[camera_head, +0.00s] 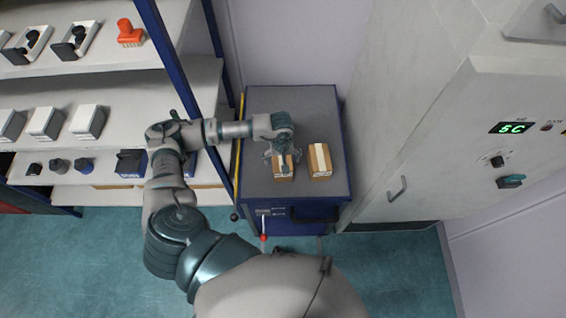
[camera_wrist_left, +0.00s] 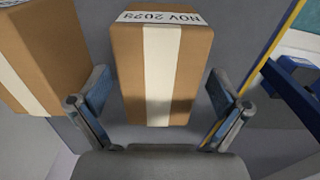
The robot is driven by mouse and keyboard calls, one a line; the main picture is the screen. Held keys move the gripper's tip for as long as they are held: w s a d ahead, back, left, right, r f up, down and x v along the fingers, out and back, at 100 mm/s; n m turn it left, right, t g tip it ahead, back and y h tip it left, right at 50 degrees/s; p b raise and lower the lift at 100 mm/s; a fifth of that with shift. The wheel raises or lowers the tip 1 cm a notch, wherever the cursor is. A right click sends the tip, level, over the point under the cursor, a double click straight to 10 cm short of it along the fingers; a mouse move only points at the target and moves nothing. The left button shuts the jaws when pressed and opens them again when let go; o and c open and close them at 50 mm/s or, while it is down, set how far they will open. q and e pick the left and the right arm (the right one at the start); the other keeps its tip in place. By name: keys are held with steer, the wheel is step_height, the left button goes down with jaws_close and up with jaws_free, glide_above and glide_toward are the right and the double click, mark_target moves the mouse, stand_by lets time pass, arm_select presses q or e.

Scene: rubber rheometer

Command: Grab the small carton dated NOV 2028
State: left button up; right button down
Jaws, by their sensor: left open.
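Two small brown cartons with white tape stand side by side on the grey top of a blue cart (camera_head: 262,98). The left carton (camera_head: 284,173) is partly hidden under my left gripper (camera_head: 282,157). In the left wrist view this carton (camera_wrist_left: 190,62) has a white label reading NOV and a year that looks like 2028, upside down; the last digit is not sharp. My left gripper is open, with one finger to each side of its near end and visible gaps. The other carton (camera_head: 320,160) also shows in the wrist view (camera_wrist_left: 45,50), its date not visible. My right gripper is not in view.
A shelf rack (camera_head: 120,80) with white boxes, dark parts and an orange-red item (camera_head: 130,33) stands to the left. A grey cabinet (camera_head: 430,130) with a green display stands close on the right. The cart's back part is clear.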

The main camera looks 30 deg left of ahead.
arm_select(q)
steer(key=f, duration=0.3)
steer(key=shift+w+a+f+p, duration=0.1)
steer(key=shift+a+f+p, duration=0.2)
steer(key=shift+a+f, duration=0.1)
steer(key=shift+d+f, duration=0.1)
steer(key=shift+d, duration=0.4)
steer(key=c, duration=1.4)
steer(key=shift+c, duration=0.9)
steer(key=shift+a, duration=0.15)
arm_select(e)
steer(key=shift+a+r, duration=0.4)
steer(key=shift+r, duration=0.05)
